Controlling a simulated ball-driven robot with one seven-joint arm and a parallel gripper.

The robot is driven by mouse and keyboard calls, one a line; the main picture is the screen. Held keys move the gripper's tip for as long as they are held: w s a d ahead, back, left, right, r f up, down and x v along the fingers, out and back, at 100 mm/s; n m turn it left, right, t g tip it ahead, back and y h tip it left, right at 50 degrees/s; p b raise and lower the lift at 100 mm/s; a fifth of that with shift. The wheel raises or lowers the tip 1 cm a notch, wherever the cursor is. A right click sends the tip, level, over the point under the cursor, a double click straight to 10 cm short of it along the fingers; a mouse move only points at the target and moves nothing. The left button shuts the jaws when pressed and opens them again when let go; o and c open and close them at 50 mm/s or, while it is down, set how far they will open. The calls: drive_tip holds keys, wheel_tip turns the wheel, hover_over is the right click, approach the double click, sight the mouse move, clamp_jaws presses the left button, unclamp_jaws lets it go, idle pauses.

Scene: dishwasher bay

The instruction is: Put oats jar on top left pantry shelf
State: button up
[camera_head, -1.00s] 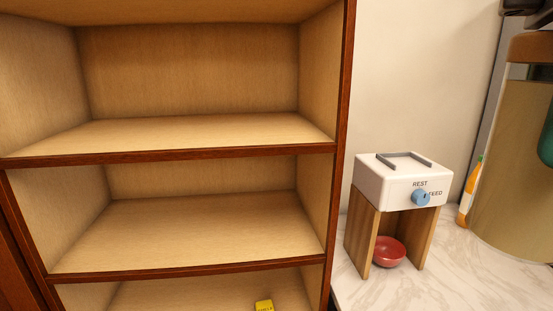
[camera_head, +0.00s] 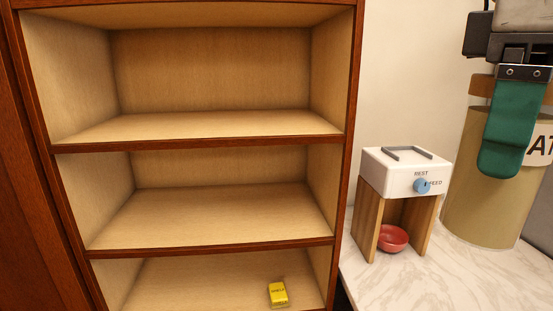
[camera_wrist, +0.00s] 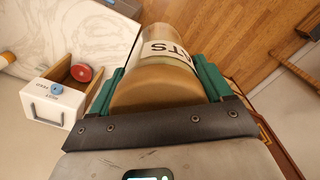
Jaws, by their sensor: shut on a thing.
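The oats jar (camera_head: 472,205) is a tan cylinder with a brown lid and a white label, partly cut off at the right edge of the head view. My gripper (camera_head: 512,150) has a green finger across its near side. In the wrist view, my gripper (camera_wrist: 158,80) has green fingers on both sides of the jar (camera_wrist: 155,88), shut on it. The pantry (camera_head: 348,110) stands at left in the head view. Its top visible shelf (camera_head: 220,127) and middle shelf (camera_head: 215,215) are empty. The jar is well right of the pantry.
A white feeder box (camera_head: 395,172) on wooden legs stands on the marble counter (camera_head: 400,285), between pantry and jar, with a red bowl (camera_head: 391,238) beneath. A yellow box (camera_head: 277,293) sits on the lower shelf. Wooden floor (camera_wrist: 225,35) shows in the wrist view.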

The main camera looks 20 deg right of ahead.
drive_tip(key=w+d+f+m, duration=0.2)
drive_tip(key=w+d+f, duration=0.1)
drive_tip(key=w+f, duration=0.35)
drive_tip(key=w+d+f+m, duration=0.25)
drive_tip(key=w+f, duration=0.25)
drive_tip(key=f, duration=0.3)
drive_tip(key=w+f, duration=0.3)
drive_tip(key=f, duration=0.5)
drive_tip(key=w+f, duration=0.3)
drive_tip(key=f, duration=0.5)
drive_tip(key=a+f+m, duration=0.2)
drive_tip(key=a+f, duration=0.2)
drive_tip(key=f, duration=1.2)
drive_tip(key=s+a+f+n, duration=0.1)
drive_tip(key=s+a+f, duration=0.2)
drive_tip(key=a+f, duration=0.3)
drive_tip(key=s+a+f+n, duration=0.1)
drive_tip(key=s+a+f, duration=0.2)
drive_tip(key=a+f, duration=0.3)
wheel_tip(320, 180, down, 4)
drive_tip(key=shift+f, duration=0.2)
drive_tip(key=shift+w+r, duration=0.1)
drive_tip(key=w+a+r, duration=0.3)
drive_tip(key=w+r, duration=0.1)
drive_tip(key=w, duration=0.2)
drive_tip(key=s+d+f, duration=0.3)
drive_tip(key=s+f, duration=0.1)
drive_tip(key=s, duration=0.2)
